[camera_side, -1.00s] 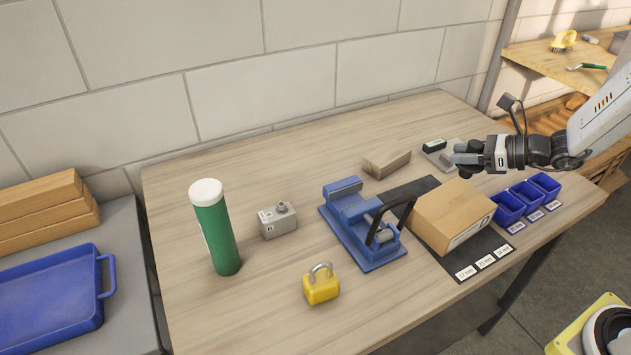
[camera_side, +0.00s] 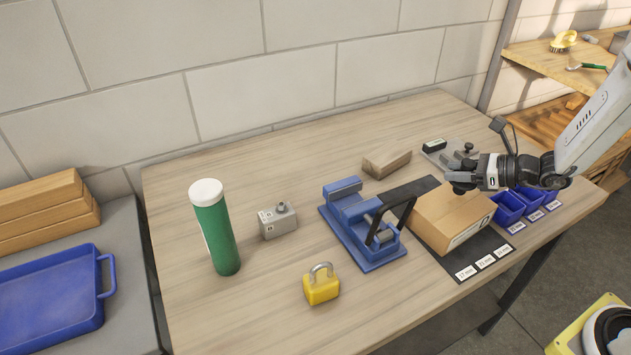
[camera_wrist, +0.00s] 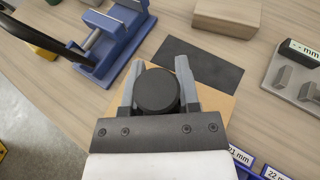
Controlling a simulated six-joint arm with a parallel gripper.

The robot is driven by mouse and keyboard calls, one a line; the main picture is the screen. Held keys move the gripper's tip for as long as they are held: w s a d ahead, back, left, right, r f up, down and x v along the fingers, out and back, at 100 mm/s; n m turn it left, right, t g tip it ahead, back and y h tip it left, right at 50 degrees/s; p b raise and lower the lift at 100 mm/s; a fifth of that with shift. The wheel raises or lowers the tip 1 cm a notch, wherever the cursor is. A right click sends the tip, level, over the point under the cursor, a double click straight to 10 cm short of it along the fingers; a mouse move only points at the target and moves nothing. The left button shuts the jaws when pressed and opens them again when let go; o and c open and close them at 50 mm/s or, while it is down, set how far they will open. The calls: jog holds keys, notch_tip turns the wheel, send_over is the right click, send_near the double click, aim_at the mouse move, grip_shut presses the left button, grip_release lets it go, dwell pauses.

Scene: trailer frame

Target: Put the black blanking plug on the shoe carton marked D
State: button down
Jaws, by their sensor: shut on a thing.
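My gripper (camera_side: 456,181) is above the top of the brown carton (camera_side: 447,216) in the side view. In the wrist view my gripper (camera_wrist: 159,80) is shut on the black blanking plug (camera_wrist: 157,91), a round, dark disc between the two grey fingers. The carton's tan top (camera_wrist: 183,68) shows behind and beside the fingers. I cannot tell whether the plug touches the carton.
A blue vise (camera_side: 362,232) with a black handle stands close left of the carton. Blue bins (camera_side: 509,208) are at its right, partly behind my arm. A grey plate (camera_side: 455,152) and a wooden block (camera_side: 386,163) lie behind. A yellow padlock (camera_side: 321,288) sits front left.

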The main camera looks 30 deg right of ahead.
jog(key=shift+f, duration=1.7)
jog(key=shift+f, duration=0.1)
jog(key=shift+c, duration=1.6)
grip_release()
jog(key=v, duration=1.2)
jog(key=shift+a, duration=0.1)
